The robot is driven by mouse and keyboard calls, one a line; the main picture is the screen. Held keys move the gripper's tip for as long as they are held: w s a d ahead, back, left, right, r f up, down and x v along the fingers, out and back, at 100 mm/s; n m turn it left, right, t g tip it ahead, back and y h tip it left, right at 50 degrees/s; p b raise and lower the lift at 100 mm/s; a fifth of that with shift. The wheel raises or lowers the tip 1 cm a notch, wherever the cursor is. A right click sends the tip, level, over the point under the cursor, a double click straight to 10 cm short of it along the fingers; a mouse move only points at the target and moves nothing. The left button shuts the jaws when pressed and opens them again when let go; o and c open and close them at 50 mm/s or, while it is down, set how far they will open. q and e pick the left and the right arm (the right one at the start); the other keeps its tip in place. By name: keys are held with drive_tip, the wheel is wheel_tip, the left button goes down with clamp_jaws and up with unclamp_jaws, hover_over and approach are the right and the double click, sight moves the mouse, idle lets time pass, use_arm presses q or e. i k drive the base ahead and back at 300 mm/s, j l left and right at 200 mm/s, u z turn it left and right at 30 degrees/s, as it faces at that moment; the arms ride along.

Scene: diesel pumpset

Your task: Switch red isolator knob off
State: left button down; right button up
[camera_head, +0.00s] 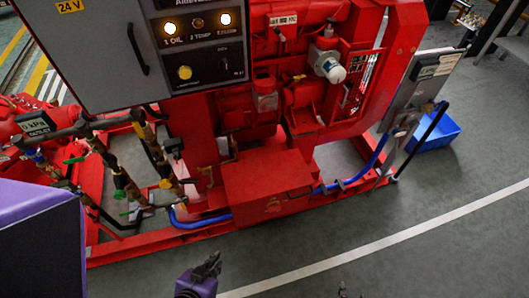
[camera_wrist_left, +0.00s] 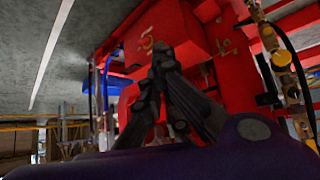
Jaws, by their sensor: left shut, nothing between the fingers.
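I cannot pick out a red isolator knob in either view; much of the pumpset (camera_head: 262,150) is the same red. My left gripper (camera_head: 212,264) is shut and empty. It is low in the head view, over the grey floor in front of the red base frame, apart from the machine. In the left wrist view its dark fingers (camera_wrist_left: 160,75) come together in front of a red box (camera_wrist_left: 185,30) with yellow marks. That box (camera_head: 268,188) shows low on the pumpset in the head view. A small dark tip, maybe my right gripper (camera_head: 342,290), shows at the bottom edge.
A grey control cabinet (camera_head: 95,50) with a black lamp panel (camera_head: 200,45) stands at the upper left. Pipes and valves (camera_head: 120,180) crowd the left side. A grey panel on a post (camera_head: 420,85) and a blue tray (camera_head: 435,132) are at right. The front floor is clear.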

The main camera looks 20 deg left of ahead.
sight(274, 207)
drive_tip(key=l+u, duration=0.15)
drive_tip(key=u, duration=0.35)
drive_tip(key=l+u, duration=0.2)
drive_tip(key=u, duration=0.3)
drive_tip(key=l+u, duration=0.3)
drive_tip(key=l, duration=0.25)
drive_tip(key=k+l+u, duration=0.1)
drive_tip(key=l+u, duration=0.2)
drive_tip(key=l, duration=0.25)
drive_tip(key=k+l, duration=0.1)
drive_tip(key=l, duration=0.3)
drive_tip(key=k+l, duration=0.1)
drive_tip(key=l, duration=0.35)
drive_tip(key=k+l+u, duration=0.1)
drive_tip(key=l, duration=0.3)
drive_tip(key=k+l, duration=0.15)
drive_tip(key=l, duration=0.3)
